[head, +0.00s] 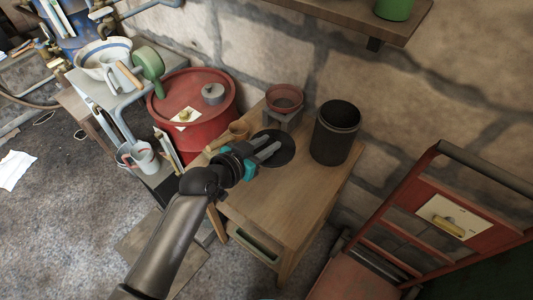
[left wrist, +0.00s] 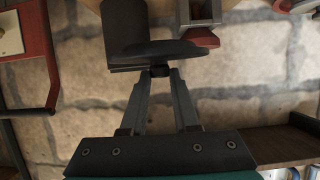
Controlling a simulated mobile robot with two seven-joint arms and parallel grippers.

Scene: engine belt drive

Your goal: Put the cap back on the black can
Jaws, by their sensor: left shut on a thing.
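The black can (head: 334,143) stands upright and open-topped on the wooden table, near the wall. The black cap (head: 287,155) is a flat round disc with its edge toward the can's left side. My left gripper (head: 276,146) reaches in from the left and is shut on the cap. In the left wrist view, the fingertips (left wrist: 160,73) meet at a small knob on the cap (left wrist: 165,50), which appears edge-on. The can (left wrist: 122,22) shows behind the cap there, partly covered by it.
The small wooden table (head: 270,205) has clear room at its front. A red funnel-like bowl on a grey block (head: 284,100) stands behind the cap. A red drum (head: 203,108) is to the left, a red hand truck (head: 420,215) to the right, and a shelf (head: 345,18) above.

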